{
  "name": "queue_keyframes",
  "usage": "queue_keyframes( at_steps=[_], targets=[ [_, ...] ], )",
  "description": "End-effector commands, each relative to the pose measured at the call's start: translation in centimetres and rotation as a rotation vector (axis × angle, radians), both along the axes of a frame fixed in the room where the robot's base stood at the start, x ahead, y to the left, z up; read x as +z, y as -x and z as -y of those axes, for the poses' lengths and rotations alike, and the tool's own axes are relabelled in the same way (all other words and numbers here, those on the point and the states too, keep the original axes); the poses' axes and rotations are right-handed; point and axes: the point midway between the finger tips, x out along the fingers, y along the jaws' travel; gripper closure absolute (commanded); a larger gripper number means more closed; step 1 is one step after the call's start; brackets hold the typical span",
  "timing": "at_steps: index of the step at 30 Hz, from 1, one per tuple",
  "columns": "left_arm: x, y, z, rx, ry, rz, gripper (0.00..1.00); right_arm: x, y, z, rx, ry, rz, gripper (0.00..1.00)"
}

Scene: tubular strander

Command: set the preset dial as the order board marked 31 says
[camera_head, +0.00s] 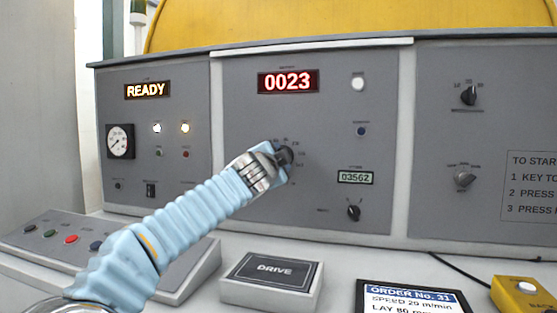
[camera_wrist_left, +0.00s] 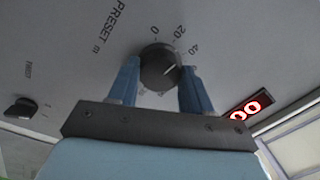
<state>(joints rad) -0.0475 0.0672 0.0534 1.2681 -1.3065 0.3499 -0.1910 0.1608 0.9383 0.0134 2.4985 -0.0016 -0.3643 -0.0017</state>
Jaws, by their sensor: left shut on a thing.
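The preset dial (camera_wrist_left: 159,68) is a dark round knob on the grey panel, with "PRESET m" and the numbers 0, 20 and 40 printed around it in the left wrist view. A pale line shows on the right part of its face; I cannot tell exactly which number it points to. My left gripper (camera_wrist_left: 158,84) is shut on the dial, one blue finger at each side. In the head view the gripper (camera_head: 277,160) partly covers the dial (camera_head: 286,155) and its scale. The order board (camera_head: 412,297) reads "ORDER No. 31", "SPEED 20 m/min"; its lower lines are cut off. My right gripper is not in view.
A red display (camera_head: 288,82) reads 0023 and another display (camera_head: 147,91) reads READY. A DRIVE box (camera_head: 271,283), a button console (camera_head: 60,247) and a yellow box (camera_head: 524,292) stand in front.

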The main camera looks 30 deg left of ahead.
Motion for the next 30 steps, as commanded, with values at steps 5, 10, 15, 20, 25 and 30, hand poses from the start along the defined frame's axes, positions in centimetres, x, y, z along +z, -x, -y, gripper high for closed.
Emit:
queue_keyframes(
  at_steps=[5,10,15,20,25,30],
  targets=[
    [-0.02,-0.02,0.03,-0.001,-0.135,-0.035,0.82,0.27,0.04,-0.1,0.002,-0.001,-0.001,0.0],
    [-0.01,-0.01,0.03,-0.001,-0.235,-0.058,0.82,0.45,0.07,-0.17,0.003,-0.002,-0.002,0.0],
    [-0.01,-0.01,0.04,-0.002,-0.304,-0.074,0.82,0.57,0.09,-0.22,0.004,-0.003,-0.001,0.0],
    [-0.05,-0.01,0.03,-0.002,-0.339,-0.082,0.82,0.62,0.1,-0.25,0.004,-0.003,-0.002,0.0],
    [-0.09,-0.02,0.04,-0.002,-0.352,-0.086,0.82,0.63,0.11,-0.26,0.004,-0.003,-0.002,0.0],
    [-0.11,-0.03,0.05,-0.003,-0.352,-0.086,0.82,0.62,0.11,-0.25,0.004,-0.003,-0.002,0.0]
  ],
)
